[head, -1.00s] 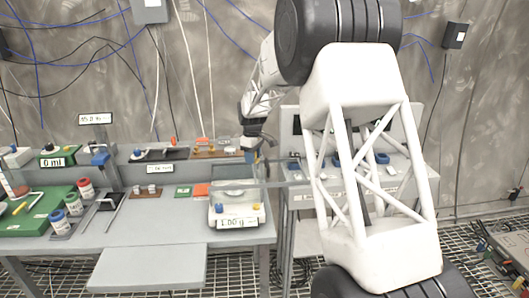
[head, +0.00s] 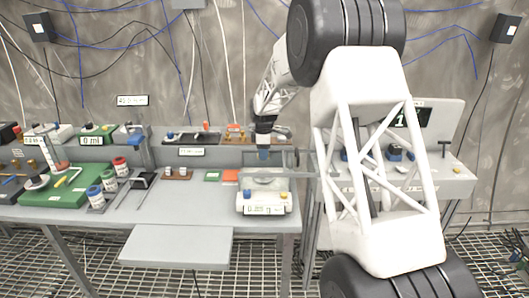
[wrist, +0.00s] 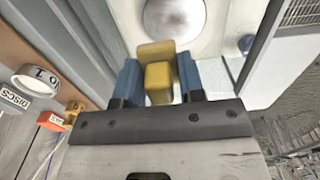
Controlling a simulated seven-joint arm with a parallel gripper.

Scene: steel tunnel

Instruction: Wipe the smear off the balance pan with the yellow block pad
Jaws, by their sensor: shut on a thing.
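The balance (head: 264,203) stands at the right end of the grey bench, with clear panes around its weighing space. Its round pale pan (wrist: 176,14) shows at the top of the wrist view, cut off by the frame edge, with a faint brownish smear (wrist: 174,18) on it. My gripper (wrist: 158,78) is shut on the yellow block pad (wrist: 157,50), which sits between the blue fingers. In the head view my gripper (head: 263,153) is above the balance's rear part.
Clear panes (head: 270,160) rise close around my gripper. A green board (head: 68,186) and several capped jars (head: 108,180) stand at the left of the bench. Green and orange pieces (head: 230,176) lie left of the balance. The front middle of the bench is clear.

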